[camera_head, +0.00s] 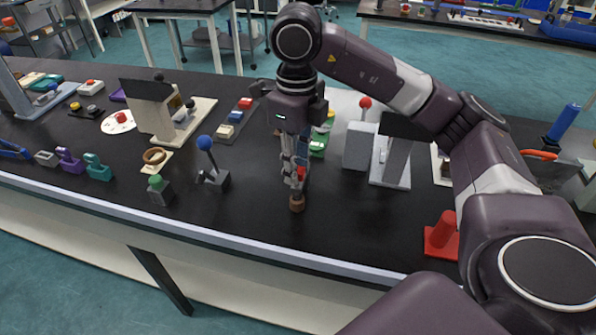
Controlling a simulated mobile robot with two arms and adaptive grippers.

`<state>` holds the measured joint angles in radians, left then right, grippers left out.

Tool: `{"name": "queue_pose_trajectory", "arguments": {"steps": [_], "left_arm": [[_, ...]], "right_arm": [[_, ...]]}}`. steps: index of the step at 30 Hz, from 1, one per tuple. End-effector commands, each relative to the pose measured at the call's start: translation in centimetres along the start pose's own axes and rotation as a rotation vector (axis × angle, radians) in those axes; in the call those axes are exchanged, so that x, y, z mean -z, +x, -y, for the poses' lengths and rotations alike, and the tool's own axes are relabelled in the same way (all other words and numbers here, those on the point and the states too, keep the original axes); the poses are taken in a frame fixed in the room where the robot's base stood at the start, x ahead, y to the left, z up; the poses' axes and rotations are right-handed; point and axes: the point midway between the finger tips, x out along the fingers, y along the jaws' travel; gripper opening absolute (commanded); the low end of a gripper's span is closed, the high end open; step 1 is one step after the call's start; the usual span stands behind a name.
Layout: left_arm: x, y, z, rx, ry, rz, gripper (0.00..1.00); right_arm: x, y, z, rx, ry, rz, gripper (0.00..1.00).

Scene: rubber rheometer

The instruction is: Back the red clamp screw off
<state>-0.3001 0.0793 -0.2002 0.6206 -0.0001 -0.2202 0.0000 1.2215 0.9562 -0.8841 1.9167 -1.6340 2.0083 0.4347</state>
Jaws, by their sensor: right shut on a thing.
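My right gripper (295,182) points straight down over the black bench and is shut. A small red piece (301,172), which looks like the red clamp screw, shows at its fingertips. The fingers hide most of that piece. A short brown, rounded piece (296,203) shows just below the fingertips; whether it touches the red piece or the bench I cannot tell. My left gripper is not in view.
A blue-knobbed lever (205,143) and a green-knobbed block (158,188) stand to the left. Grey blocks (360,146) stand behind on the right. A red piece on a flat base (442,236) is near the front edge. The bench in front is clear.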

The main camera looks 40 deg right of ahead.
Motion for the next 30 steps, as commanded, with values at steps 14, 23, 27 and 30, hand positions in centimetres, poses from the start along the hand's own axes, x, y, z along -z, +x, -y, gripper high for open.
{"name": "queue_pose_trajectory", "arguments": {"steps": [14, 23, 27, 30], "left_arm": [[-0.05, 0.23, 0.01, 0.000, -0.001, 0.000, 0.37], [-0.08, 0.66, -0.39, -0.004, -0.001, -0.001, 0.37], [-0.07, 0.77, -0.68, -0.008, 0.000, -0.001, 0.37], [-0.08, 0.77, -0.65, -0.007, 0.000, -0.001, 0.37]], "right_arm": [[-0.01, -0.01, -0.04, -0.001, -0.144, 0.000, 0.00], [0.01, 0.10, -0.05, -0.001, -0.406, -0.001, 0.00], [0.01, 0.06, -0.04, -0.001, -0.517, -0.001, 0.00], [0.01, 0.04, -0.03, -0.001, -0.544, -0.001, 0.00]]}}
